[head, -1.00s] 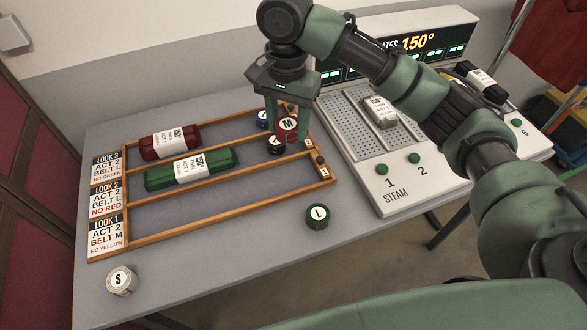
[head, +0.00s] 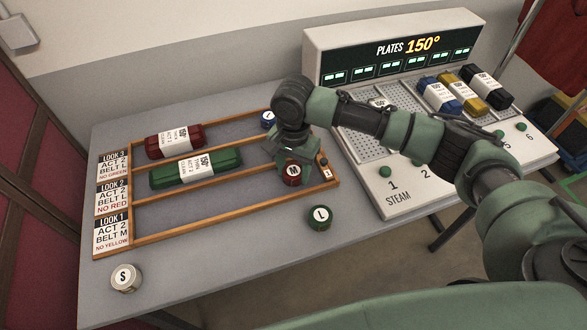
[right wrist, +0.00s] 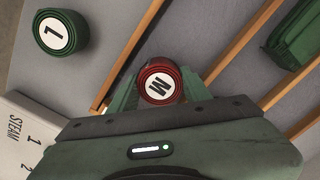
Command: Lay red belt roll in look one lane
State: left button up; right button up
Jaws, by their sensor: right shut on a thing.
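The red belt roll (head: 292,173), with a white M label, is between the fingers of my right gripper (head: 290,170), which is shut on it. It also shows in the right wrist view (right wrist: 160,82), gripped between both fingertips. The roll is at the right end of the look one lane (head: 215,208), between its two wooden rails. I cannot tell whether it touches the lane floor. My left gripper is out of view.
A green bundle (head: 196,167) lies in look two and a red bundle (head: 174,142) in look three, with a blue roll (head: 268,120). A green L roll (head: 320,217) and white S roll (head: 126,278) stand outside the rack. The steam station (head: 405,190) is right.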

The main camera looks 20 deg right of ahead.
aim_at(293, 171)
jog(key=o, duration=1.5)
jog(key=shift+f, duration=0.1)
jog(key=shift+c, duration=0.2)
notch_tip(293, 171, up, 12)
jog(key=b, duration=0.1)
